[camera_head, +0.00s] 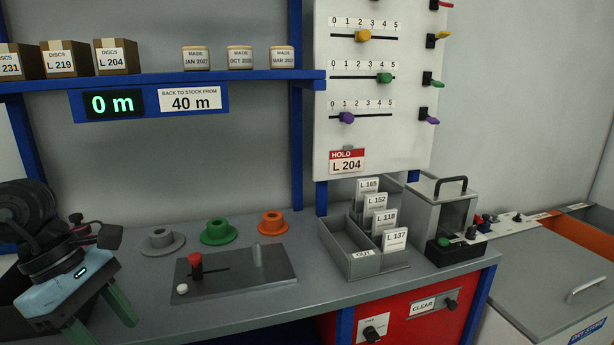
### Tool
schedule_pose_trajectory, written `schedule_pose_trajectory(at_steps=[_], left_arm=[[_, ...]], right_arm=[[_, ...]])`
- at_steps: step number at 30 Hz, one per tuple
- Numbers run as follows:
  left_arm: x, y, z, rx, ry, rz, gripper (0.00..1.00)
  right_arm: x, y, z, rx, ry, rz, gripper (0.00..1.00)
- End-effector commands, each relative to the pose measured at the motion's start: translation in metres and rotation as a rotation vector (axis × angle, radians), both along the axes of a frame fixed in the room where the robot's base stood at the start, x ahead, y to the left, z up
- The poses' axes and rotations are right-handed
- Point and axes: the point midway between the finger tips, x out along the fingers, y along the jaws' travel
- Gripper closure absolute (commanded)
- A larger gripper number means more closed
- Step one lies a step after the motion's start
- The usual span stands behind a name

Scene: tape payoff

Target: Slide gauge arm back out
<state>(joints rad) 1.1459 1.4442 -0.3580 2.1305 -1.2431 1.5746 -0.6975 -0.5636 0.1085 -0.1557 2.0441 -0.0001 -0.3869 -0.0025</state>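A dark grey plate (235,284) lies on the bench, with a slot across its top. A red knob (195,262) stands at the slot's left end; I take it to be the gauge arm's handle. A white button (182,289) is at the plate's front left, and a short grey post (257,254) stands at its right. My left gripper (114,333) is at the lower left, left of the plate and apart from it. Its green fingers are spread with nothing seen between them; the tips reach the picture's bottom edge. My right gripper is not in view.
Grey, green (219,231) and orange (272,222) flanged hubs stand behind the plate. A display (112,104) under the shelf reads 0 m. The bench front before the plate is clear.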

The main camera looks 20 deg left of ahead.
Motion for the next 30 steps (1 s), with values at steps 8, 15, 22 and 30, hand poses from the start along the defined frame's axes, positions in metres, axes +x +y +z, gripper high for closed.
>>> schedule_pose_trajectory(at_steps=[8,15,22,30], left_arm=[[0.002,-0.058,-0.017,-0.287,0.1,0.035,0.52],[0.0,-0.126,-0.024,-0.687,0.286,0.172,0.52],[0.008,-0.175,-0.021,-1.183,0.602,0.507,0.52],[0.022,-0.175,-0.056,-1.655,1.031,1.108,0.52]], right_arm=[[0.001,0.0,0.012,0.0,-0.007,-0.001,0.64],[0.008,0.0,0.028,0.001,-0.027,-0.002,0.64],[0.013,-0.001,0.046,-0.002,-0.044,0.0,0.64],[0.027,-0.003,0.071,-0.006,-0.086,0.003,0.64]])
